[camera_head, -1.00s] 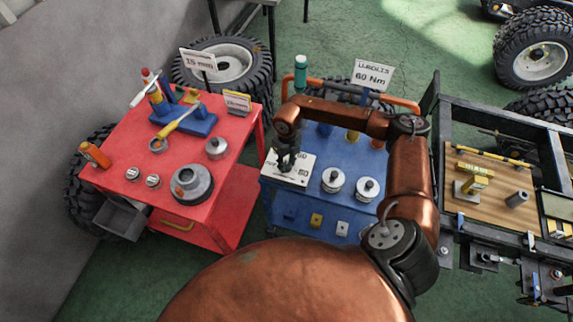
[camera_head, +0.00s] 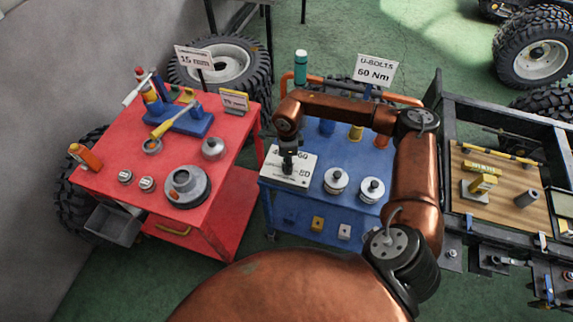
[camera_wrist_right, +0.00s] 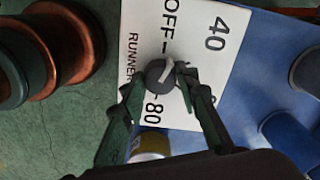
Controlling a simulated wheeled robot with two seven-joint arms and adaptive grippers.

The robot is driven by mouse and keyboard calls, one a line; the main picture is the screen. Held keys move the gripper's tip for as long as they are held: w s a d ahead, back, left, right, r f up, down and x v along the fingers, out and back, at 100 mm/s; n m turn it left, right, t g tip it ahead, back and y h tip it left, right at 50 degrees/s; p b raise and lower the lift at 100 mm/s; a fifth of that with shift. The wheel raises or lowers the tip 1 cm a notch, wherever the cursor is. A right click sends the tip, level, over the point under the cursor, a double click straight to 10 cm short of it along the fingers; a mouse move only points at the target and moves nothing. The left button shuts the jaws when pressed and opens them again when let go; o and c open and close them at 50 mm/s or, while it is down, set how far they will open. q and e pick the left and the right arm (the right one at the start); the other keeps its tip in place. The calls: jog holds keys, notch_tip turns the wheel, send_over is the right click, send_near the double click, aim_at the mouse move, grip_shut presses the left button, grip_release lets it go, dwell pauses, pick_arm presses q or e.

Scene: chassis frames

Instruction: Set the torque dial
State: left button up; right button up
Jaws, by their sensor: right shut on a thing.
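The torque dial is a dark round knob (camera_wrist_right: 160,73) with a pale pointer bar, on a white plate (camera_wrist_right: 190,28) marked OFF, 40 and 80; another mark is partly hidden by a finger. The plate (camera_head: 301,178) lies at the left of the blue cart's top in the head view. My right gripper (camera_wrist_right: 169,84) is shut on the knob, a finger on each side. In the head view my right gripper (camera_head: 287,164) comes down on the plate and hides the knob. The pointer slants across the knob; which end marks the setting is unclear. My left gripper is not in view.
A sign (camera_head: 375,72) reading U-BOLTS 60 Nm stands behind the blue cart (camera_head: 307,204). Two silver knobbed pieces (camera_head: 336,180) (camera_head: 371,190) sit right of the plate. A red cart (camera_head: 216,178) with tools stands left, a black chassis frame (camera_head: 447,130) right.

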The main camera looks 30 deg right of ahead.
jog(key=shift+n+b, duration=0.8)
jog(key=shift+n, duration=1.1)
jog(key=shift+d, duration=0.1)
jog(key=o, duration=1.2)
notch_tip(320, 180, up, 12)
